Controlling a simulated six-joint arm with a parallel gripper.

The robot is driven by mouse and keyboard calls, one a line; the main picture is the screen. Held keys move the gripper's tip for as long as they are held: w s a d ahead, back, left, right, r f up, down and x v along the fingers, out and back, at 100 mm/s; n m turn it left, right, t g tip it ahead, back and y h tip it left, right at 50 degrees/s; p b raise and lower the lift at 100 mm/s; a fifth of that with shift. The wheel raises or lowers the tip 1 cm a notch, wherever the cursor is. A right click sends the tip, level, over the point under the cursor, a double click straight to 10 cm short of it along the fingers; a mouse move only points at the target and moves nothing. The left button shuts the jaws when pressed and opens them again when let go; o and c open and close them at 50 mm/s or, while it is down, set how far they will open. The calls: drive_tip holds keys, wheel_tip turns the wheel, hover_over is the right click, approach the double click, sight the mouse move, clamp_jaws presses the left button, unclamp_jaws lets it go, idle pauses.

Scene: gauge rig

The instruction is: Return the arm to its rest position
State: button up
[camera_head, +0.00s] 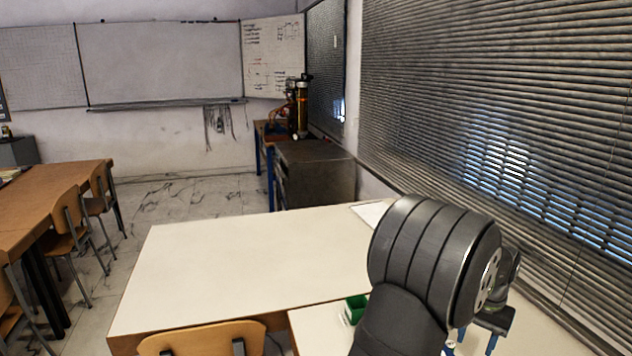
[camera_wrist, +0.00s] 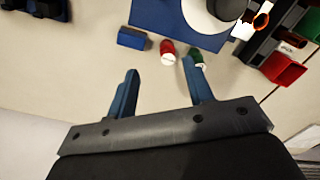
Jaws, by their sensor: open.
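My gripper (camera_wrist: 160,67) is open, with its two blue fingers spread apart and nothing between them. In the wrist view it is above a pale tabletop (camera_wrist: 95,75). A red-and-white small piece (camera_wrist: 168,53) and a green-and-white small piece (camera_wrist: 196,58) lie just beyond the fingertips. In the head view my grey arm fills the lower right, and the gripper (camera_head: 476,341) shows only partly behind it, fingers downward.
In the wrist view, a blue block (camera_wrist: 131,38) and a blue plate (camera_wrist: 150,13) carrying a round grey-and-white object (camera_wrist: 205,14) lie beyond. Red (camera_wrist: 284,69) and green bins (camera_wrist: 311,25) stand right.

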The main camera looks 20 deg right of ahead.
drive_tip(key=w+a+n, duration=0.2)
drive_tip(key=w+a, duration=0.4)
drive_tip(key=w, duration=0.3)
drive_tip(key=w+a+f+n, duration=0.2)
drive_tip(key=w+a+f, duration=0.1)
drive_tip(key=a, duration=0.6)
drive_tip(key=w+a+f+n, duration=0.1)
drive_tip(key=w+a+f, duration=0.3)
drive_tip(key=a, duration=0.5)
drive_tip(key=w+a+f+n, duration=0.2)
drive_tip(key=w+a+f, duration=0.2)
drive_tip(key=a, duration=0.5)
drive_tip(key=shift+w+f+n, duration=0.25)
drive_tip(key=shift+w+n, duration=0.05)
drive_tip(key=shift+w, duration=0.65)
drive_tip(key=o, duration=1.2)
drive_tip(key=shift+d, duration=0.2)
drive_tip(key=shift+c, duration=0.2)
drive_tip(key=s+d+r+n, duration=0.2)
drive_tip(key=s+d+r, duration=0.2)
drive_tip(key=d+r, duration=0.5)
drive_tip(key=s+d+r+n, duration=0.2)
drive_tip(key=s+d+r, duration=0.3)
drive_tip(key=d+r, duration=0.4)
wheel_tip(320, 180, down, 10)
drive_tip(key=shift+w+r, duration=0.25)
drive_tip(key=shift+a, duration=0.1)
